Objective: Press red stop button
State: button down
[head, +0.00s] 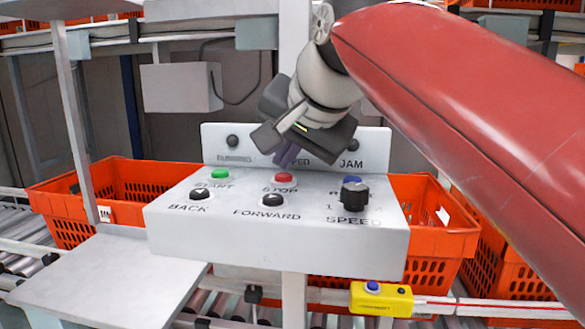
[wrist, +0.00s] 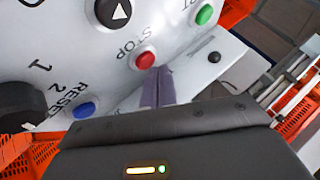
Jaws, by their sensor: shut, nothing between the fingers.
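The red stop button (head: 285,177) sits in the back row of buttons on the light grey control panel (head: 290,240), above the label STOP. In the wrist view the red stop button (wrist: 145,60) lies just beyond the fingertips. My gripper (head: 285,157) points down at the panel, just behind and above the red button. Its purple-grey fingers are together with nothing between them, and in the wrist view the fingertips (wrist: 160,75) appear right beside the button. I cannot tell whether they touch the button or the panel.
A green START button (head: 220,173) is left of the red one, and a blue RESET button (head: 351,181) is right, partly behind the black speed knob (head: 354,196). Black BACK (head: 200,193) and FORWARD (head: 273,200) buttons are in front. Orange totes (head: 130,180) stand behind the panel.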

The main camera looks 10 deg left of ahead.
aim_at(286, 178)
jog(key=shift+r, duration=0.3)
notch_tip(286, 178, up, 3)
jog(key=p, duration=0.3)
jog(key=shift+r+p, duration=0.4)
jog(key=shift+r, duration=0.65)
jog(key=shift+s, duration=0.1)
